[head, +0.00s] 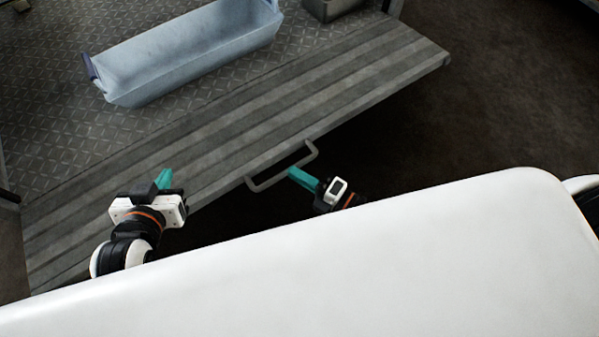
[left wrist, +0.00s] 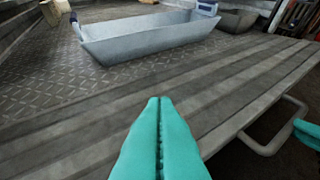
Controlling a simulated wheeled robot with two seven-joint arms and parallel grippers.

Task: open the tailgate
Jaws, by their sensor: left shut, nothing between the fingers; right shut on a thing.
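The tailgate (head: 225,150) is a grey ribbed panel that lies folded down, about level with the diamond-plate bed behind it. Its handle (head: 268,184) is a grey bar on the near edge; it also shows in the left wrist view (left wrist: 270,148). My left gripper (head: 165,178) is shut and empty, over the left part of the tailgate. In the left wrist view its teal fingers (left wrist: 158,102) are pressed together in front of the panel.
A pale blue-grey trough (head: 185,55) with dark end handles sits on the diamond-plate bed (head: 50,125). A smaller metal container (head: 330,10) stands at the top. Dark floor (head: 500,110) is clear to the right. My white body covers the bottom of the head view.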

